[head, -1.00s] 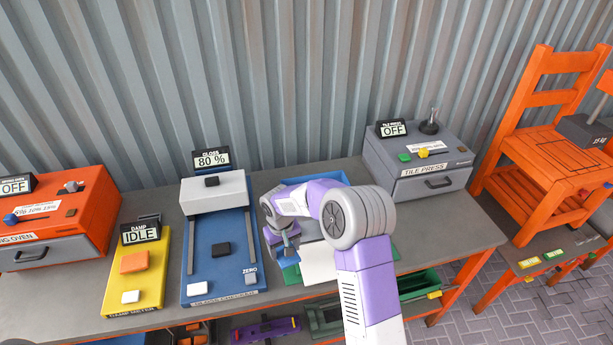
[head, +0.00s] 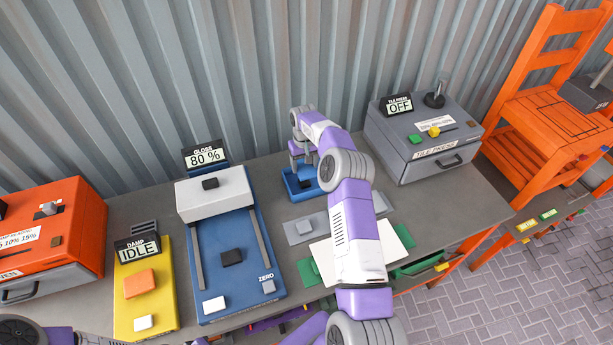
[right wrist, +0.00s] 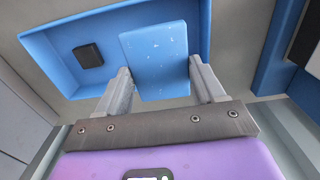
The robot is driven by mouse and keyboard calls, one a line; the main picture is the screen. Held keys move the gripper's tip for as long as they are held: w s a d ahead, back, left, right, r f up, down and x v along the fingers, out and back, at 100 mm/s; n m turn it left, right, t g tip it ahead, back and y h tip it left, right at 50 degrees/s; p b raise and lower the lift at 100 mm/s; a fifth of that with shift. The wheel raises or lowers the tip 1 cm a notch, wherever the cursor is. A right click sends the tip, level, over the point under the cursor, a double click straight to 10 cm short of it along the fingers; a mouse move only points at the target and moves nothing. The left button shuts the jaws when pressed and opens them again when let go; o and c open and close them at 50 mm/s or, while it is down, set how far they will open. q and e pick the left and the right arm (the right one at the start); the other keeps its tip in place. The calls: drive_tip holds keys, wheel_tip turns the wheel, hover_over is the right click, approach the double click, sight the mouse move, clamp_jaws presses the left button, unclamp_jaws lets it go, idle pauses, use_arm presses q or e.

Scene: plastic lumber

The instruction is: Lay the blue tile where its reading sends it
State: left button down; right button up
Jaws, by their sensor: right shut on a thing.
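My right gripper (head: 302,160) is at the back of the bench over the blue tray (head: 291,193). In the right wrist view it is shut on the blue tile (right wrist: 155,50), a light-blue slab with pale specks between the two fingers. The tile overlaps the tray (right wrist: 45,50) there; I cannot tell whether it touches the tray floor. A small black block (right wrist: 88,56) lies in the tray beside it. The gloss meter (head: 244,245) display reads 80 %. The damp meter (head: 148,300) display reads IDLE. My left gripper is not in view.
The grey tile press (head: 405,150), reading OFF, stands right of the tray. The orange oven (head: 70,235) is at the left end. A grey plate (head: 300,229) and a white sheet (head: 398,240) lie in front of the tray, partly behind my arm.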

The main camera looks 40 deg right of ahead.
sight(304, 175)
wheel_tip(304, 175, down, 6)
drive_tip(key=shift+f+b, duration=0.1)
drive_tip(key=shift+b, duration=1.1)
drive_tip(key=shift+w+f, duration=0.1)
drive_tip(key=shift+f, duration=0.15)
drive_tip(key=shift+r, duration=0.1)
drive_tip(key=o, duration=1.2)
drive_tip(key=shift+c, duration=0.2)
